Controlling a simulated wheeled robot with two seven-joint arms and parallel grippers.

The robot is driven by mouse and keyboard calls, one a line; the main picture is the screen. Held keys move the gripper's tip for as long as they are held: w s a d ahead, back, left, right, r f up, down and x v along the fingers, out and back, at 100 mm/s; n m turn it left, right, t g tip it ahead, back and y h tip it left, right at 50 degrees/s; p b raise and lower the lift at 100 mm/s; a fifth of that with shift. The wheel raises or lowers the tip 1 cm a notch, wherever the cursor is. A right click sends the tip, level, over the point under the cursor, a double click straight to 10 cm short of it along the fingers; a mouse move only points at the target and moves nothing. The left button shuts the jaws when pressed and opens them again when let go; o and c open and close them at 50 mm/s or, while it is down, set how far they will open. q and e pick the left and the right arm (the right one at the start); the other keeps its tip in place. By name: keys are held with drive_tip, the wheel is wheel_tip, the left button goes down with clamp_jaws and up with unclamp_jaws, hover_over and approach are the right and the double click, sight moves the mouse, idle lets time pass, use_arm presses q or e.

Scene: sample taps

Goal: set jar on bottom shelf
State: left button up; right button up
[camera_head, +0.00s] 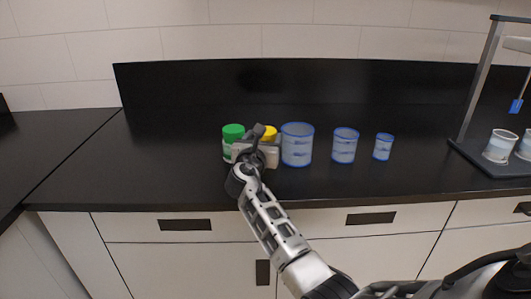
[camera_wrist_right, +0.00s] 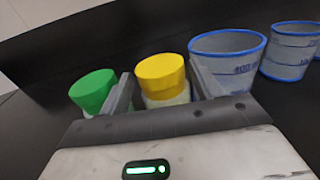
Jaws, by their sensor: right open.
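Two lidded jars stand on the black counter, one with a green lid (camera_head: 233,131) and one with a yellow lid (camera_head: 269,131). In the right wrist view the yellow-lidded jar (camera_wrist_right: 161,72) lies between the two fingers, with the green-lidded jar (camera_wrist_right: 93,90) just outside the left finger. My right gripper (camera_wrist_right: 161,84) is open around the yellow-lidded jar. In the head view this gripper (camera_head: 259,143) hides most of that jar. Whether a finger touches it, I cannot tell. My left gripper is not in view. No shelf is clearly seen.
Blue-rimmed beakers, large (camera_head: 297,146), medium (camera_head: 344,147) and small (camera_head: 383,148), stand in a row right of the jars. A metal stand with a dark base (camera_head: 480,160) holds cups at the far right. The counter's left part (camera_head: 150,150) is clear.

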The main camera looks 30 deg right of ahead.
drive_tip(key=shift+w+d, duration=0.25)
drive_tip(key=c, duration=1.2)
